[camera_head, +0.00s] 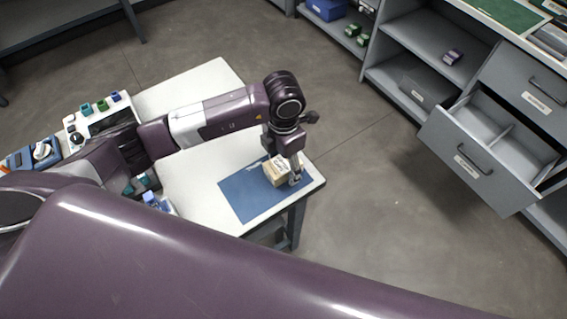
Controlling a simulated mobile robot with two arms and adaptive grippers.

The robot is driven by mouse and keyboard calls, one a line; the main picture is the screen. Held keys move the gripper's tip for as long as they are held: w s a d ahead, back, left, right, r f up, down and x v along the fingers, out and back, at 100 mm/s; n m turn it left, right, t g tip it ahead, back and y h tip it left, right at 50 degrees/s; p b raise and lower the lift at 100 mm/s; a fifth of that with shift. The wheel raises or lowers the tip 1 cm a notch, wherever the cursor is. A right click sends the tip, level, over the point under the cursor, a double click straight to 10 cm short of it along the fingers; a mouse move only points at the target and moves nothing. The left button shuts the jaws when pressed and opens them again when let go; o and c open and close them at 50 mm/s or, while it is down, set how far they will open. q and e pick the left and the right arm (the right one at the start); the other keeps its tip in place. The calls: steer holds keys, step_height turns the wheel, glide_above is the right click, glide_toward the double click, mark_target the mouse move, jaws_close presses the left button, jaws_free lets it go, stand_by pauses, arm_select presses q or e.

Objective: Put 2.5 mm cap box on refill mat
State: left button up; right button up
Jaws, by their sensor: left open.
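The cap box (274,177), a small light-brown carton with a whitish top, sits at the right part of the blue refill mat (241,196). The mat lies on the white table near its right corner. My left gripper (294,179) is open and points down at the box's right side, with its fingers low by the box and mat. The gripper hides part of the box, and I cannot tell whether a finger touches it. The box's label is too small to read. My right gripper is not in view.
The white table top (202,82) is bare at the back. A white device (100,113) with coloured pieces and a blue item (38,152) stand at the left. An open grey drawer (481,160) juts out at the right. Floor separates it from the table.

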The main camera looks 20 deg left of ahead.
mark_target(283, 163)
arm_select(q)
steer(key=shift+r, duration=0.2)
steer(key=shift+w+r, duration=0.1)
steer(key=shift+r, duration=0.3)
step_height(283, 163, up, 11)
steer(key=b, duration=0.1)
steer(key=shift+r, duration=0.15)
